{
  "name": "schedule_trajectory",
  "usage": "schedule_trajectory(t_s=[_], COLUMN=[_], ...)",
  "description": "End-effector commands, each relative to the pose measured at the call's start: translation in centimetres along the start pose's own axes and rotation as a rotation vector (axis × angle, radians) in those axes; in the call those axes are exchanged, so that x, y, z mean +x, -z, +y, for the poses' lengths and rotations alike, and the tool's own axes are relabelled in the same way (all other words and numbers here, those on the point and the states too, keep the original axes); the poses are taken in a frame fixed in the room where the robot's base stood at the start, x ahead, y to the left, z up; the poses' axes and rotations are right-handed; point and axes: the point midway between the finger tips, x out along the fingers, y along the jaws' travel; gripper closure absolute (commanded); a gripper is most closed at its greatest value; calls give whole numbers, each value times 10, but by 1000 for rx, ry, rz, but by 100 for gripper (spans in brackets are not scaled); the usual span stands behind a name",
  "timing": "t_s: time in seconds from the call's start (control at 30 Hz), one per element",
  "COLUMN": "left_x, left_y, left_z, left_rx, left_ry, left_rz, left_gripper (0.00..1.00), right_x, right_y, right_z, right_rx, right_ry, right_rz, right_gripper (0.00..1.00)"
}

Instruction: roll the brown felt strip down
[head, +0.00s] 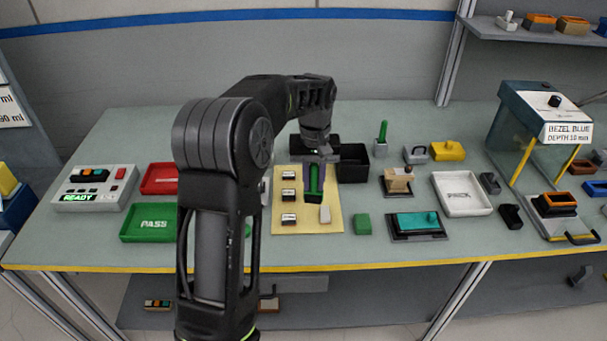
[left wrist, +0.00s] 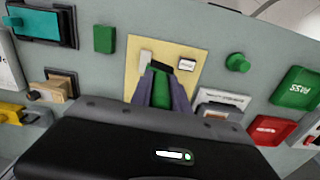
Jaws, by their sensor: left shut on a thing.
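My left gripper (head: 315,162) points down over the pale yellow mat (head: 337,226) and is shut on a green-handled tool (head: 316,184). In the left wrist view the green handle (left wrist: 161,92) stands between the two fingers (left wrist: 163,86), with a dark end (left wrist: 158,67) beyond it over the mat (left wrist: 133,50). Whether that end touches the mat, I cannot tell. A light grey-beige block (head: 325,214) lies on the mat beside the tool. I cannot make out a brown felt strip; the tool and gripper hide part of the mat. My right gripper is not in view.
Several small labelled blocks (head: 288,195) line the mat's left side. A black bin (head: 353,164) stands behind, a green block (head: 363,224) and a teal block on a dark tray (head: 418,223) to the right. A green PASS tray (head: 150,223) is left.

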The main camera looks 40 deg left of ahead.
Motion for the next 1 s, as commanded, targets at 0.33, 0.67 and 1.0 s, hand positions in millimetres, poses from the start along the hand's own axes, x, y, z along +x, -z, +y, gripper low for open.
schedule_trajectory(t_s=[0.33,0.67,1.0], left_x=[34,62,64], left_y=[-41,-106,-120], left_z=[69,149,162], left_rx=[298,615,670], left_ry=[-3,-2,-1], left_rz=[-5,-4,-3], left_gripper=[100,100,100], right_x=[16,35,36], right_y=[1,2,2], right_z=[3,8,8], right_rx=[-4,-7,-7], right_ry=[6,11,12], right_rz=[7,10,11], right_gripper=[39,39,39])
